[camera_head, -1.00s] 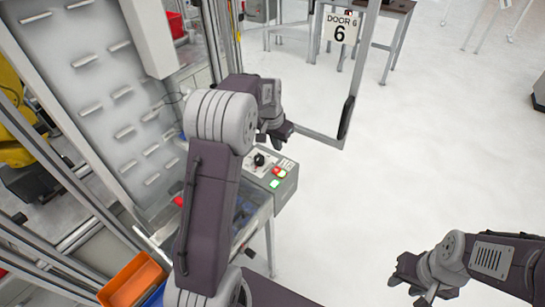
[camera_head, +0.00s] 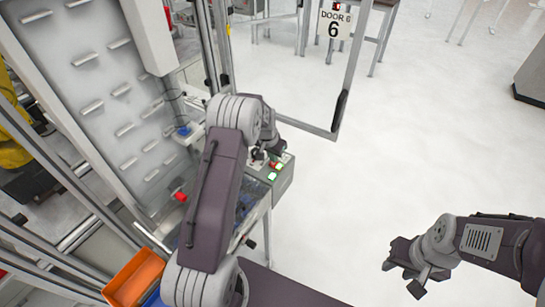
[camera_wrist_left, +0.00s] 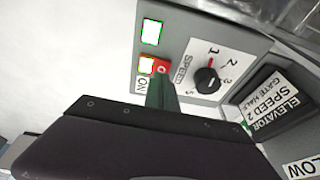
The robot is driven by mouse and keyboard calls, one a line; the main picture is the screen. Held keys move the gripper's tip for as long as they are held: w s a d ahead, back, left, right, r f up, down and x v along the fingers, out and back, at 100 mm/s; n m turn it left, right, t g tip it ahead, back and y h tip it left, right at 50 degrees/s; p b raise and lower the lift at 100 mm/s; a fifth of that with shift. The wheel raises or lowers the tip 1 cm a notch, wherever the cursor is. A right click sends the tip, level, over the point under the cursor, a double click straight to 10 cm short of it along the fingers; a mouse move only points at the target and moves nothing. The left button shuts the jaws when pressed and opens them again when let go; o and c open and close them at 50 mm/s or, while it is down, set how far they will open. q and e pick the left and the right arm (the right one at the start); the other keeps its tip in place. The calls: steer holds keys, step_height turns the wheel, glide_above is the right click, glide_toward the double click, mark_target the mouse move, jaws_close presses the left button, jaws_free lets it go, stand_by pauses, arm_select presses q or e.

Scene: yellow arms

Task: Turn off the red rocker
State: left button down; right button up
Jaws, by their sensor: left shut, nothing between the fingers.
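The rocker also shows small in the head view (camera_head: 274,165), close to my left gripper. My left gripper (camera_wrist_left: 160,92) is shut and empty, with its narrow fingertips just below the red part in the left wrist view. I cannot tell whether they touch it. My right gripper (camera_head: 403,272) hangs over open floor at the lower right, and its jaw state is unclear.
A black speed knob (camera_wrist_left: 207,79) is right of the rocker. Another green-edged light (camera_wrist_left: 152,31) is above it. A black elevator box (camera_wrist_left: 275,100) stands close by. A metal door frame (camera_head: 342,110) stands behind the control box. An orange bin (camera_head: 135,278) is at lower left.

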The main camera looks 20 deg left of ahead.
arm_select(q)
steer(key=shift+f, duration=0.65)
steer(key=shift+a, duration=0.1)
steer(key=shift+f, duration=0.1)
steer(key=shift+f+b, duration=0.3)
steer(key=shift+s+r, duration=0.1)
steer(key=shift+r, duration=0.05)
